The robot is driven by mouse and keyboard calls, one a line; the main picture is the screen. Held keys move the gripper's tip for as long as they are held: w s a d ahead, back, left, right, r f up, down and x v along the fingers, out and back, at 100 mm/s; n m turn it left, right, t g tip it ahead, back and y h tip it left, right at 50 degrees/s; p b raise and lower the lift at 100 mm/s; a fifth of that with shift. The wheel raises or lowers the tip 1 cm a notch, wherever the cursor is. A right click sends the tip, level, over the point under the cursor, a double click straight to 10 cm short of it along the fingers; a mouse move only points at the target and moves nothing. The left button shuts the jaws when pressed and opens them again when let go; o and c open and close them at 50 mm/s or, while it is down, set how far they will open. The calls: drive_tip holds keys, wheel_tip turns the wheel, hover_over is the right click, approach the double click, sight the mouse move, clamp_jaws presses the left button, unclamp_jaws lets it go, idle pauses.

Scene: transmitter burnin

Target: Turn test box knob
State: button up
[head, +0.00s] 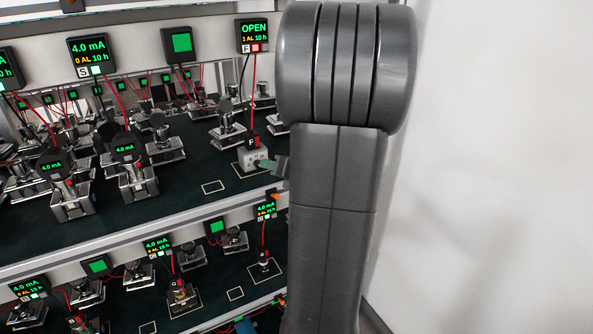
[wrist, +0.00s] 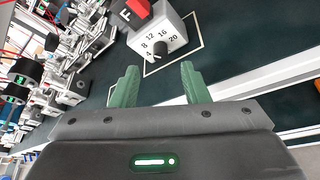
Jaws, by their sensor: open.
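The test box (wrist: 160,38) is a small light box with a red and black plug marked F on top. Its black knob (wrist: 160,47) has a dial around it with numbers from 4 to 20. In the head view the test box (head: 252,157) stands on the upper shelf, below the display reading OPEN. My gripper (wrist: 158,72) is open and empty, its two green fingers pointing at the knob side of the box, apart from the knob. In the head view one green fingertip shows by the box; my arm hides the rest.
Several transmitters (head: 138,180) with displays stand on the dark upper shelf (head: 180,207) left of the box. A lower shelf (head: 205,285) holds more. Red and black leads hang from the display (head: 252,36). A pale shelf edge (wrist: 262,92) runs close to my gripper.

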drive_tip(key=v, duration=0.8)
drive_tip(key=shift+w, duration=0.1)
